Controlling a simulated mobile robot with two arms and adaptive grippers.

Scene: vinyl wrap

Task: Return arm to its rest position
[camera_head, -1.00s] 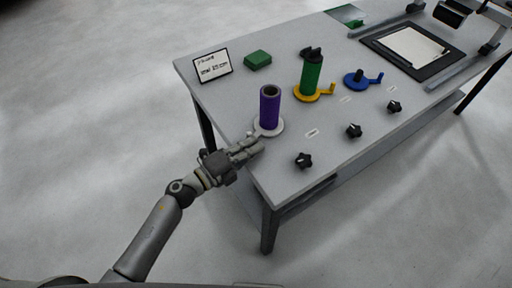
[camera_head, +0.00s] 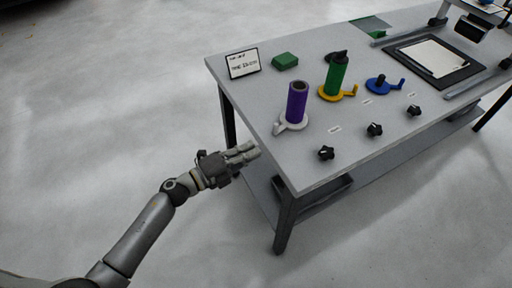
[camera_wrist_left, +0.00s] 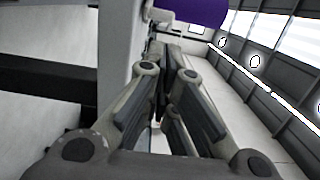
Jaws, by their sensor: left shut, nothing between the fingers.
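My left arm comes in from the lower left of the head view. Its gripper (camera_head: 250,152) is shut and empty, just off the table's left edge and apart from it. In the left wrist view the fingers (camera_wrist_left: 165,85) are together with nothing between them. A purple roll (camera_head: 297,102) stands upright on a white holder with a handle (camera_head: 292,123), beyond the gripper on the table (camera_head: 318,172). The purple roll also shows at the top of the left wrist view (camera_wrist_left: 200,10). My right gripper is not in view.
A green roll (camera_head: 336,77) stands on a yellow holder (camera_head: 350,94). A blue holder (camera_head: 378,87) is to its right. Floor left of the table is clear.

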